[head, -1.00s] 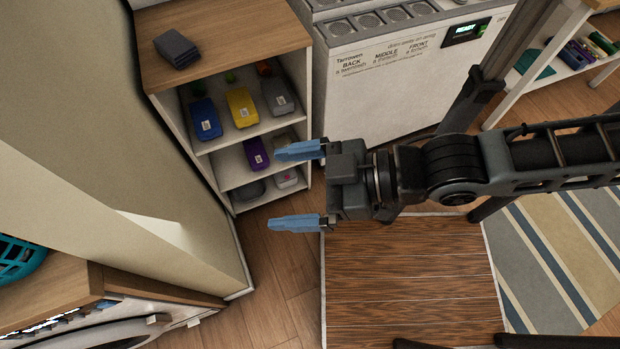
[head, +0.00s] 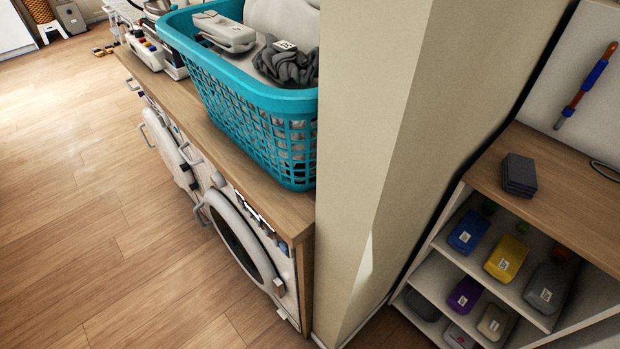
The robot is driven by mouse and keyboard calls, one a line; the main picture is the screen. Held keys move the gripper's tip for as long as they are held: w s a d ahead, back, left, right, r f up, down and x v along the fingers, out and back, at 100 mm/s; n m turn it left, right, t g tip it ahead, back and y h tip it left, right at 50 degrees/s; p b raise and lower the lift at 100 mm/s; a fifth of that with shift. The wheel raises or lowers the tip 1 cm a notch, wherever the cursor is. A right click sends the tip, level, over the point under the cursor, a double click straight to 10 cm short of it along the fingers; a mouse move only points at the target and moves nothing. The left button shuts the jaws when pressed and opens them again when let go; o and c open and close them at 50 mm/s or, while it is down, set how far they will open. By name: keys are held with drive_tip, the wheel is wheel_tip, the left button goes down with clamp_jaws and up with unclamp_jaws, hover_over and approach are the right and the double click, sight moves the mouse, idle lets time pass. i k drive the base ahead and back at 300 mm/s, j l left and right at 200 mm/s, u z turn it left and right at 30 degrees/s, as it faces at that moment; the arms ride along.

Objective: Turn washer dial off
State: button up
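A white front-loading washer-type machine (head: 284,271) stands under a wooden counter at the lower middle, its round door (head: 238,240) facing left toward the open floor. A second similar machine (head: 167,140) stands beyond it along the same counter. A narrow dark and white control strip (head: 254,212) shows at the top of the near machine, under the counter edge. I cannot make out a dial or its setting at this steep angle. My gripper is not in this view.
A teal laundry basket (head: 255,115) with clothes sits on the counter (head: 285,205). A beige wall (head: 385,130) divides it from a shelf (head: 560,205) holding colored containers at right. The wooden floor (head: 90,220) at left is clear.

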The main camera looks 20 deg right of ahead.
sight(217, 180)
drive_tip(key=i+j+u, duration=0.7)
drive_tip(key=i, duration=0.25)
